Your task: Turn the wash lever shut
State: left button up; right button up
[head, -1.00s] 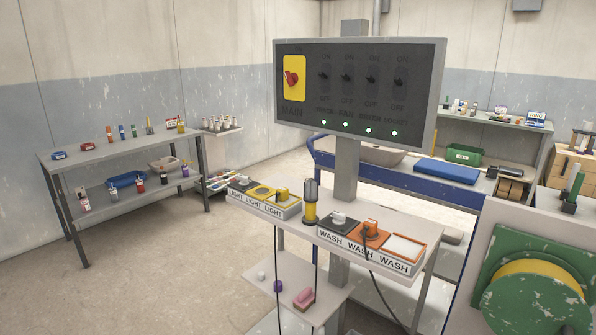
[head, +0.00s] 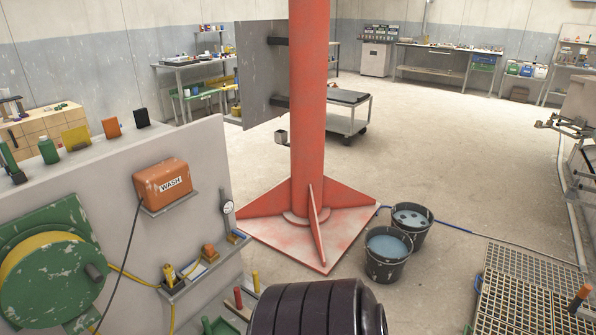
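An orange box labelled WASH (head: 163,186) sits on a small bracket on the grey panel (head: 110,205) at the left. A dark hose or cable runs down from it. I cannot make out which part, if any, is the wash lever or how it is turned. Below the box, a narrow shelf (head: 178,287) carries small yellow and orange fittings (head: 209,253). A round gauge (head: 227,207) is at the panel's right edge. Neither of my grippers is in view.
A green reel with yellow hose (head: 45,262) is at the lower left. A red column (head: 308,100) stands on a wide finned base. Two buckets (head: 388,250) stand to its right. A dark ribbed cylinder (head: 310,308) fills the bottom middle. Open floor lies at the back right.

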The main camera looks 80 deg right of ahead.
aim_at(235, 233)
jog(key=z, duration=2.1)
jog(key=u, duration=0.1)
